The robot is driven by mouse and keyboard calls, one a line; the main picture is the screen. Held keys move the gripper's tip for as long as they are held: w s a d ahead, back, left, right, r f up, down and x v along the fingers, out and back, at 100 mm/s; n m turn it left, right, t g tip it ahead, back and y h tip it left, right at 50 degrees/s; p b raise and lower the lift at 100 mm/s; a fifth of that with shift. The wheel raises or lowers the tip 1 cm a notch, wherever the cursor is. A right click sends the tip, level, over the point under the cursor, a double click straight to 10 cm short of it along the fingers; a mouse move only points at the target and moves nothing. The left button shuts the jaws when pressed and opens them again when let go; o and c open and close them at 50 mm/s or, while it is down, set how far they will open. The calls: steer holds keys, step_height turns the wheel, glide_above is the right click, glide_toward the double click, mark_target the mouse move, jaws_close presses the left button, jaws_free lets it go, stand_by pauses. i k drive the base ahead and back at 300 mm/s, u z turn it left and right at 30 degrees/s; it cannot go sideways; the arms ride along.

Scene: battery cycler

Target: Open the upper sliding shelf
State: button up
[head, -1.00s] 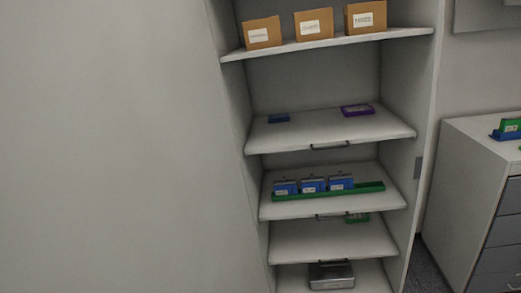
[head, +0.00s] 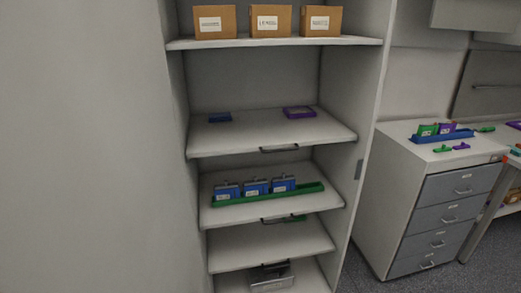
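The upper sliding shelf (head: 255,133) is a light grey board in the open cabinet, with a dark bar handle (head: 279,149) at the middle of its front edge. It sits in the cabinet about level with its side walls. My gripper is not in view.
A fixed shelf (head: 370,41) above holds three brown boxes (head: 270,21). A metal object (head: 272,277) is at the cabinet bottom. A grey drawer cabinet (head: 445,200) stands at the right with a blue tray (head: 442,136) on top. A plain pale surface (head: 80,150) fills the left.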

mark_target(265, 130)
steer(key=z, duration=2.2)
steer(key=k, duration=0.2)
steer(key=u, duration=2.1)
steer(key=i, duration=1)
